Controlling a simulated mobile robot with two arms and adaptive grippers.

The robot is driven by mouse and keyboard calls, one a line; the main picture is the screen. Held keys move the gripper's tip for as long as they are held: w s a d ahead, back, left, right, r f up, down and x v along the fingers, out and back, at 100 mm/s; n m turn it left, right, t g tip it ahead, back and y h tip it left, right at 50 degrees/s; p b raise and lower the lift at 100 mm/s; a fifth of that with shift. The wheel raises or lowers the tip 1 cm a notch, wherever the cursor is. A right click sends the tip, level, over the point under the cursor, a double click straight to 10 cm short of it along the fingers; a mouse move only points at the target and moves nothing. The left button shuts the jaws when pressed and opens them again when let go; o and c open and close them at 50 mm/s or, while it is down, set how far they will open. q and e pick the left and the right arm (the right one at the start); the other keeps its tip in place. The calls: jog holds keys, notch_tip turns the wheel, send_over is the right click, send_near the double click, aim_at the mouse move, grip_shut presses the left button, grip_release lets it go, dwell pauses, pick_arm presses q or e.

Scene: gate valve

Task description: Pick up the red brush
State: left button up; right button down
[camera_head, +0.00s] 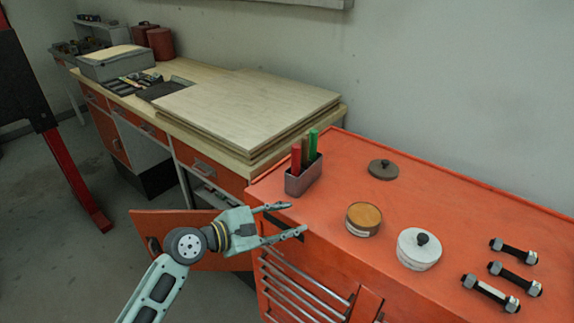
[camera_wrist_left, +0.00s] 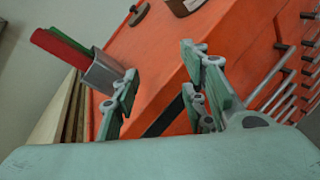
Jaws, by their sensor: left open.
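The red brush (camera_head: 296,160) stands upright in a small grey holder (camera_head: 304,181) on the left end of the orange cabinet top. A brown brush (camera_head: 305,152) and a green brush (camera_head: 313,144) stand in the same holder. My left gripper (camera_head: 297,217) is open and empty, at the cabinet's left edge, in front of and apart from the holder. In the left wrist view, the red brush (camera_wrist_left: 60,48) and the holder (camera_wrist_left: 104,72) lie to the left of the open fingers (camera_wrist_left: 160,65). The red brush's lower end is hidden inside the holder. My right gripper is not in view.
On the cabinet top (camera_head: 345,270) are a dark lid (camera_head: 383,169), a tin with a brown top (camera_head: 363,219), a white tin (camera_head: 419,249) and several bolts (camera_head: 513,251). A wooden workbench with stacked boards (camera_head: 250,110) stands behind the holder.

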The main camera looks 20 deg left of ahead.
aim_at(293, 160)
pick_arm(q)
jog(key=w+a+r+n+t, duration=0.4)
jog(key=w+a+r+n, duration=0.25)
jog(key=r+n, duration=0.25)
jog(key=x, duration=0.2)
jog(key=p+x, duration=0.1)
jog(key=x, duration=0.1)
jog(key=d+x, duration=0.1)
jog(key=x, duration=0.2)
jog(key=shift+s+f+p, duration=0.15)
jog(key=shift+s+p, duration=0.1)
jog(key=shift+p, duration=0.1)
jog(key=shift+w+d+f, duration=0.1)
jog(key=shift+w+d, duration=0.2)
jog(key=shift+w, duration=0.15)
grip_shut()
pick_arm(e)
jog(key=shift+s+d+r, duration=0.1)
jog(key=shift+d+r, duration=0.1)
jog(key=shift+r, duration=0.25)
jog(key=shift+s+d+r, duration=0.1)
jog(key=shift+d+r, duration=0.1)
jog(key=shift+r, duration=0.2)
